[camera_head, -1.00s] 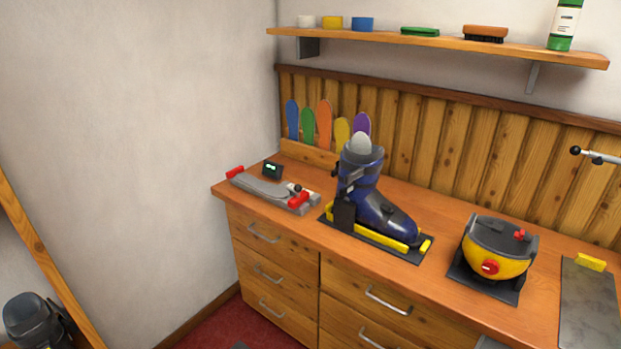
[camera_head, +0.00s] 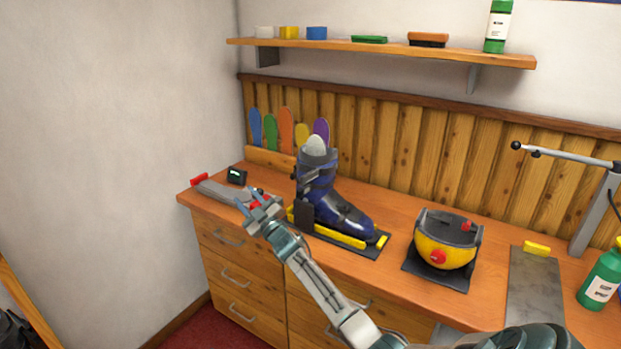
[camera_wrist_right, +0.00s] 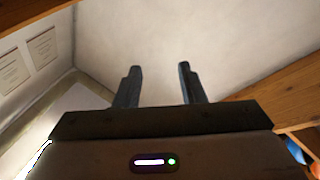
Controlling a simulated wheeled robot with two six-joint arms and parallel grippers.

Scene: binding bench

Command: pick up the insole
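Several coloured insole shapes stand upright in a wooden rack at the back left of the bench: a blue insole (camera_head: 256,127), a green insole (camera_head: 270,133), an orange insole (camera_head: 287,129), a yellow insole (camera_head: 302,135) and a purple insole (camera_head: 321,131). The boot partly covers the yellow and purple ones. My right gripper (camera_head: 257,203) appears over the front left of the bench, in front of the grey device and apart from the insoles. In the right wrist view its fingers (camera_wrist_right: 160,85) are spread with nothing between them. My left gripper is not seen.
A blue ski boot (camera_head: 341,215) stands on a black and yellow stand. A grey device with red handles (camera_head: 218,192) lies left, partly behind my gripper. A yellow and black machine (camera_head: 447,240) stands right. A shelf (camera_head: 390,47) hangs above.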

